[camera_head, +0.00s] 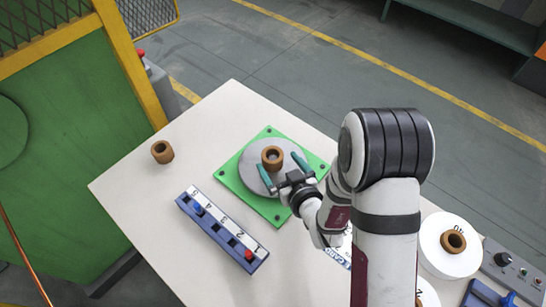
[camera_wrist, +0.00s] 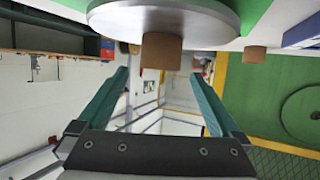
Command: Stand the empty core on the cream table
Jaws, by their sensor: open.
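One brown hollow core (camera_head: 272,157) stands upright at the middle of a grey disc (camera_head: 255,185) on a green plate (camera_head: 232,183). A second brown core (camera_head: 162,151) stands upright on the cream table (camera_head: 135,185), near its left edge. My gripper (camera_head: 282,170) is open beside the core on the disc, its teal fingers spread towards it. In the wrist view, which looks upside down, that core (camera_wrist: 161,50) shows ahead, between the lines of the fingers (camera_wrist: 160,78). I cannot tell whether a finger touches it. The other core (camera_wrist: 255,54) shows farther off.
A blue numbered rack (camera_head: 222,230) lies in front of the plate. A white spool (camera_head: 450,245) with a brown core and a grey control box (camera_head: 513,268) are at the right. A green machine panel with a yellow frame (camera_head: 130,60) rises at the left. Table around the left core is clear.

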